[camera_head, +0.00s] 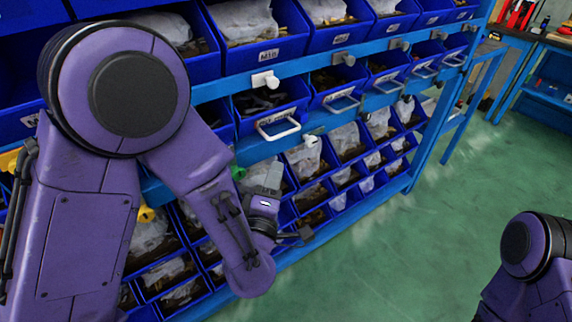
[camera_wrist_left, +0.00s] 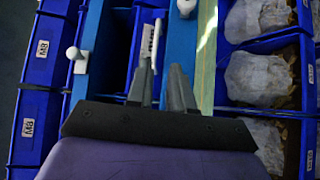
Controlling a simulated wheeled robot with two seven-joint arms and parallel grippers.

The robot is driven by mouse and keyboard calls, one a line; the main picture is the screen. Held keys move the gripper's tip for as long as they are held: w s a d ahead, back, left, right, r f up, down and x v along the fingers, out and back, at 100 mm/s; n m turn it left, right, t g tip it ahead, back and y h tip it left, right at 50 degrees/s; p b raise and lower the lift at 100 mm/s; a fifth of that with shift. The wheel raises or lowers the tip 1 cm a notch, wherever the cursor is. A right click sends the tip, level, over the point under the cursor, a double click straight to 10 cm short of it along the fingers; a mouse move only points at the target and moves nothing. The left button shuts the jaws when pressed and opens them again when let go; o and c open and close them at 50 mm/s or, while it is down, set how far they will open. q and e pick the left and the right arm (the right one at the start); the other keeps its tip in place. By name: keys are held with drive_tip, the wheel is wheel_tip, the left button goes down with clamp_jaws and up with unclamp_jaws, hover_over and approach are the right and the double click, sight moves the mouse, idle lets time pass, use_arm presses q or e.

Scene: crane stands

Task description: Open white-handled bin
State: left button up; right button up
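The bin with the white handle (camera_head: 278,128) is a blue bin (camera_head: 292,112) in the middle row of the rack, and it looks pushed in. In the left wrist view the white handle (camera_wrist_left: 156,42) is a thin upright bar. My left gripper (camera_wrist_left: 160,75) has its two grey fingers apart there, with the bar's near end between or just beyond the tips; contact cannot be told. My right gripper is out of view.
A white peg (camera_head: 265,80) sits on the blue rail above the bin, and another peg (camera_head: 312,140) below it. Neighbouring bins have greyer handles (camera_head: 342,103). Bins with bagged parts fill the rows above and below. Green floor (camera_head: 420,240) is clear at right.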

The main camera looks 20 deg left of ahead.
sight(286, 134)
use_arm(q)
drive_tip(key=w, duration=0.3)
drive_tip(key=w+r+b, duration=0.1)
drive_tip(key=w, duration=0.2)
drive_tip(key=w+a+r+b, duration=0.1)
drive_tip(key=w, duration=0.2)
drive_tip(key=shift+w, duration=0.15)
drive_tip(key=shift+w+a, duration=0.1)
drive_tip(key=shift+w, duration=0.5)
clamp_jaws()
idle(0.6)
